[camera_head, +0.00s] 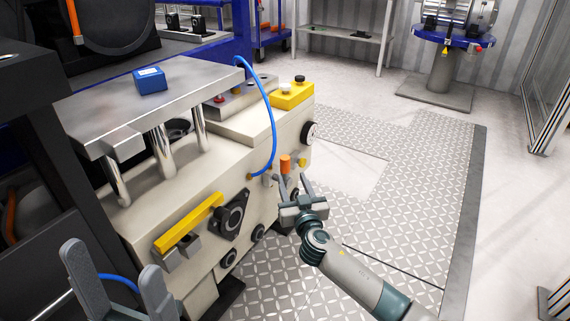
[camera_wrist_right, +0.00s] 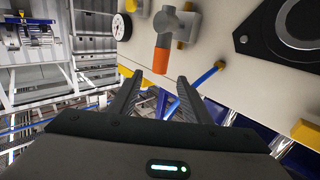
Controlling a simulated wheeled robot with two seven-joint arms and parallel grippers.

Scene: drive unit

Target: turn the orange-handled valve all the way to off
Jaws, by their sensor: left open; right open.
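The valve's orange handle (camera_head: 285,164) shows on the side of the cream drive unit, just beyond my right gripper. In the right wrist view the orange handle (camera_wrist_right: 161,61) hangs from a grey metal stem, in line with the gap between my right fingers. My right gripper (camera_head: 294,180) is open and empty; its fingertips show in the wrist view (camera_wrist_right: 158,82) close to the handle's end. I cannot tell whether they touch it. My left gripper (camera_head: 112,257) is open and empty at the lower left, away from the valve.
A blue hose (camera_head: 273,120) arcs from the unit's top to its side near the valve. A blue box (camera_head: 150,80) sits on the top plate. The patterned floor (camera_head: 420,190) at the right is clear.

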